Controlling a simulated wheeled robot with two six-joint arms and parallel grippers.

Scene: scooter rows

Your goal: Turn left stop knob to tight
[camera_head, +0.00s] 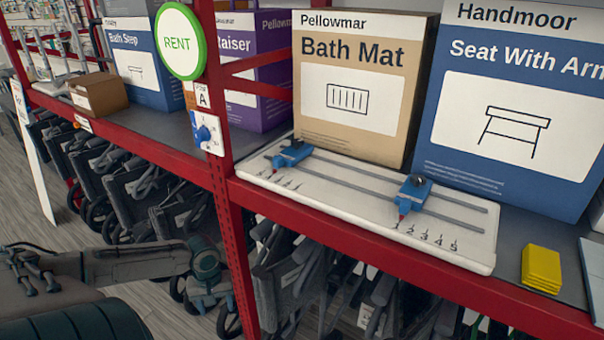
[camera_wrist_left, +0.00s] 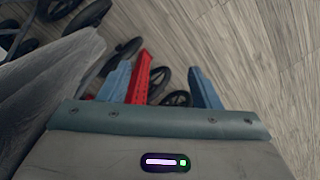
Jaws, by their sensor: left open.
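The white board (camera_head: 370,205) lies on the red shelf and carries two rails with blue stops. The left stop (camera_head: 288,157) sits near the board's left end, with a small dark knob (camera_head: 295,142) on top. The knob's setting is too small to read. The right stop (camera_head: 412,193) sits farther right, above printed numbers. My left gripper (camera_head: 210,296) is low beside the red upright, below shelf level and well apart from the left stop. In the left wrist view, its blue fingers (camera_wrist_left: 162,75) are spread, with nothing held. My right gripper is not in view.
Boxes, including the Bath Mat box (camera_head: 355,90), stand behind the board. Folded wheeled frames (camera_head: 110,180) fill the space below.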

